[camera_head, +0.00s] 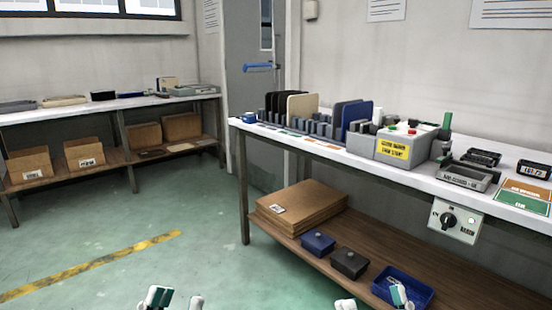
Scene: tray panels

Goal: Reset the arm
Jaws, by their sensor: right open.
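My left gripper (177,299) shows at the bottom edge, left of centre. Its two white and green fingertips stand apart, with only floor seen between them. My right gripper (373,300) shows at the bottom edge, right of centre. It is open, and its fingertips are apart. Both grippers are cut off by the lower edge, and the arms are out of view. I see nothing held in either one. The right gripper overlaps a blue bin (420,287) in the picture; whether it touches the bin cannot be told.
A white-topped workbench (335,153) on the right bears a panel rack (297,128), a grey box with a yellow label (394,149) and a fixture (468,176). Its lower shelf holds cardboard (302,204) and small bins. Another bench (70,112) stands back left. The green floor is clear.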

